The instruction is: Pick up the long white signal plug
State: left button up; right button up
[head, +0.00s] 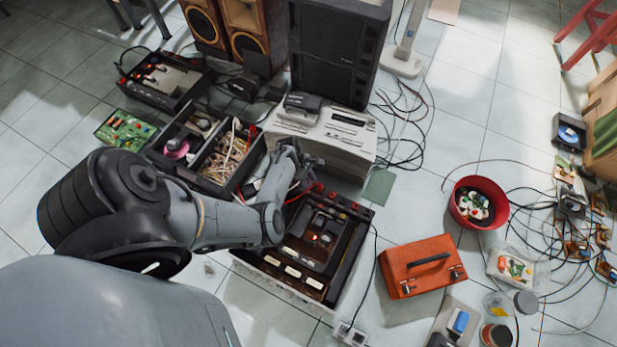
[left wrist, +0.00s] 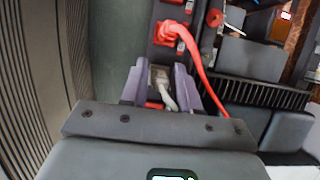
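In the left wrist view, a whitish plug (left wrist: 160,76) with a pale cable bending back from it sits between the two purple-grey fingers of my left gripper (left wrist: 160,85). The fingers stand on both sides of it; whether they touch it I cannot tell. The plug is in line with a red plug (left wrist: 172,32) on a dark strip just beyond. In the head view my left gripper (head: 303,168) is at the front of the pale hi-fi unit, by the rear edge of the black device; the white plug cannot be made out there. My right gripper is out of view.
The pale hi-fi unit (head: 325,138) and black device (head: 312,245) are close to my left gripper. A parts box (head: 205,150) lies left, an orange case (head: 422,266) and red bowl (head: 479,203) right. Loose cables spread over the floor; some tiles are clear.

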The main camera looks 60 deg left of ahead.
pick_arm(q)
grip_shut()
jog(key=shift+r, duration=0.15)
